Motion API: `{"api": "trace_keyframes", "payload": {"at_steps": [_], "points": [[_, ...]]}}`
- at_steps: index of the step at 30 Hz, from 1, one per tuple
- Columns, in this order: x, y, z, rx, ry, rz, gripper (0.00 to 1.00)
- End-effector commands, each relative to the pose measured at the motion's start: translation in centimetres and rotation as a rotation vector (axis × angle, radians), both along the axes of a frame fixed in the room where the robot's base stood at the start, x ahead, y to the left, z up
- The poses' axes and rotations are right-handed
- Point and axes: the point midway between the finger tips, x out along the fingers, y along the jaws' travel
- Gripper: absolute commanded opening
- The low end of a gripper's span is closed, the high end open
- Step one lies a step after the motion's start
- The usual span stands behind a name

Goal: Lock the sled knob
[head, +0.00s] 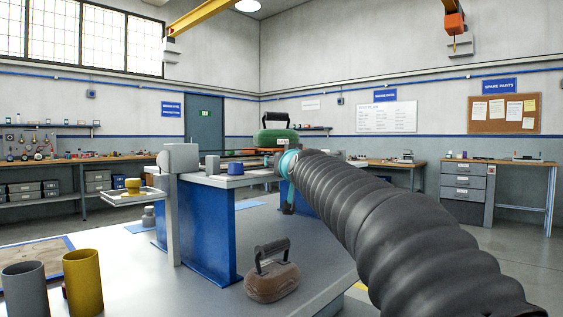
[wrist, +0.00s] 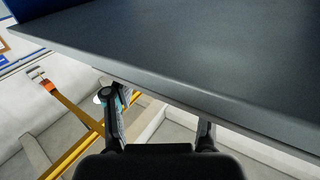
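I cannot pick out the sled knob for certain in either view. In the head view a blue-legged bench (head: 205,215) carries a green handled weight (head: 275,138), with thin rods beneath it and a grey block (head: 178,158) at the left end. My arm reaches to the bench's right part and hides what lies behind it. My gripper (head: 287,165) is small there and partly hidden. In the wrist view my gripper (wrist: 159,110) has its two fingers apart, with nothing seen between them. A dark grey slab (wrist: 190,60) with a straight edge fills the upper part, just beyond the fingertips.
A brown handled weight (head: 272,282) sits on the grey platform in front of the bench. Grey (head: 24,290) and yellow (head: 83,283) cylinders stand at the lower left. A small tray (head: 120,200) holds a yellow-topped piece. Workbenches line the walls.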

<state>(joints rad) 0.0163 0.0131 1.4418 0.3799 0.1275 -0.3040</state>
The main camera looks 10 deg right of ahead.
Motion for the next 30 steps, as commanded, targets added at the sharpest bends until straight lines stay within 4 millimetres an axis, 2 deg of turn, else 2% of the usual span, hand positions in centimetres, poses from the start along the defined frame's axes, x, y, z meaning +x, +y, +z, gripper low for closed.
{"api": "trace_keyframes", "payload": {"at_steps": [8,13,30], "points": [[-0.1,0.1,0.1,0.000,-0.002,0.002,0.60],[-1.2,0.0,0.2,0.001,-0.003,0.001,0.60],[-10.4,-0.3,0.2,-0.001,-0.002,0.000,0.60]]}}
